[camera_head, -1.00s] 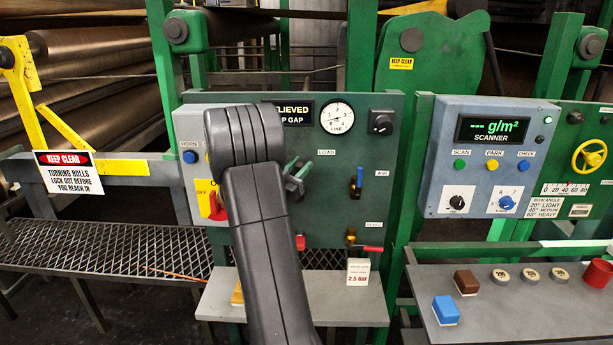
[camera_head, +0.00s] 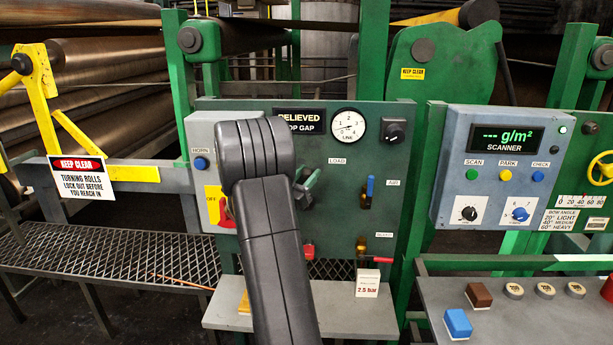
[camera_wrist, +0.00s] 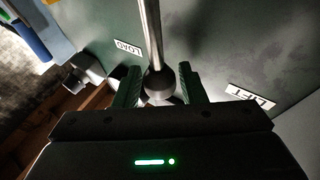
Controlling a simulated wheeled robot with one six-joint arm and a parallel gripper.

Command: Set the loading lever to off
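The loading lever shows in the wrist view as a bright metal rod (camera_wrist: 150,35) ending in a dark round knob (camera_wrist: 159,86). My gripper (camera_wrist: 160,80) has its two green fingers on either side of the knob. The fingers stand apart, with what looks like a narrow dark gap at the right; I cannot tell whether they touch the knob. A LOAD label (camera_wrist: 129,48) lies to the left of the rod and a LIFT label (camera_wrist: 250,97) to the right. In the head view, my gripper (camera_head: 306,187) is at the green panel below the LOAD label (camera_head: 337,161); my arm partly hides this area.
A blue-handled valve (camera_head: 369,190) and a red-handled valve (camera_head: 375,260) are on the panel's right side. A red-and-yellow switch on the left is partly hidden by my arm. A grey shelf (camera_head: 225,318) juts out below. A scanner box (camera_head: 450,175) stands further right.

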